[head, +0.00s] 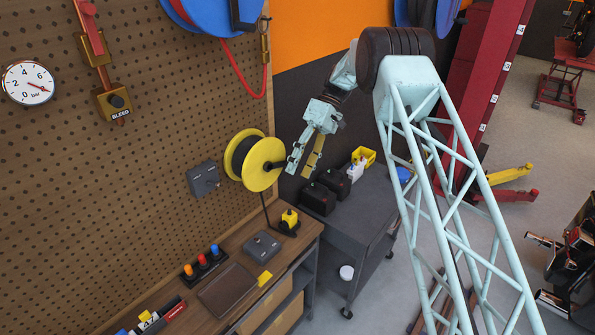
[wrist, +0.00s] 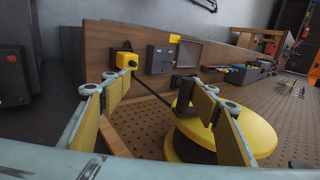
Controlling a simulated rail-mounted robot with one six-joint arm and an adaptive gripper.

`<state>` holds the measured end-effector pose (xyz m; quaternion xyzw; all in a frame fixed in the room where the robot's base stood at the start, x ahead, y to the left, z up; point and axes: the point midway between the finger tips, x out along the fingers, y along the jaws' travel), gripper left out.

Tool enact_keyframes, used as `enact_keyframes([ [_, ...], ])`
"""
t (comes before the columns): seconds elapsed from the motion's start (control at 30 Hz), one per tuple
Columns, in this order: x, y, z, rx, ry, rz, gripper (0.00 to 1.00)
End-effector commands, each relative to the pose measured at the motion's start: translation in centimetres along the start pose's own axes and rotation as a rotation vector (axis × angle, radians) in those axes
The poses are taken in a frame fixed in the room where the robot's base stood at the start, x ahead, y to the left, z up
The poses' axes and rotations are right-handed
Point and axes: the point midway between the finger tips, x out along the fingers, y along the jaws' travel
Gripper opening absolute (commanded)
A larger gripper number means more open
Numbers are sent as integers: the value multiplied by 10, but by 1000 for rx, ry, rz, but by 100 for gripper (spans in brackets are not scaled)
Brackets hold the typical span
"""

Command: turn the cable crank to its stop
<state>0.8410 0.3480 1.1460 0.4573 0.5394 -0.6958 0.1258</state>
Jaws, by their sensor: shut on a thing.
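The cable reel is a yellow-flanged drum with dark cable, fixed to the pegboard; its yellow disc (head: 261,165) faces my gripper. The dark cable crank (head: 271,166) sits on this disc. In the wrist view the crank (wrist: 184,95) stands up from the yellow disc (wrist: 240,132) beside my right-hand finger. My gripper (head: 300,170) is at the crank with its yellow-padded fingers around it, and it is shut on the crank. In the wrist view the fingers of my gripper (wrist: 165,74) look well apart, and the exact contact is hidden.
A dark cable runs down from the reel to a yellow plug unit (head: 290,218) on the wooden bench (head: 235,245). A grey box (head: 203,178) is on the pegboard to the left. A grey cart (head: 352,213) with black cases stands at the right. A blue hose reel (head: 212,12) hangs above.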

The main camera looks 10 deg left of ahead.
Motion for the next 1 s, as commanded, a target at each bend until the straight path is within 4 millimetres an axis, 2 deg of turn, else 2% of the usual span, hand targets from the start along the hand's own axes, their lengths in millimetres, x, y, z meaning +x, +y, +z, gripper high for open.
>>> enact_keyframes([
  [0.03, -5, 8, 2, 4, 6, 10, 48],
  [0.57, -22, 18, 3, 5, 6, 12, 64],
  [1.0, -22, 19, 4, 5, 4, 11, 64],
])
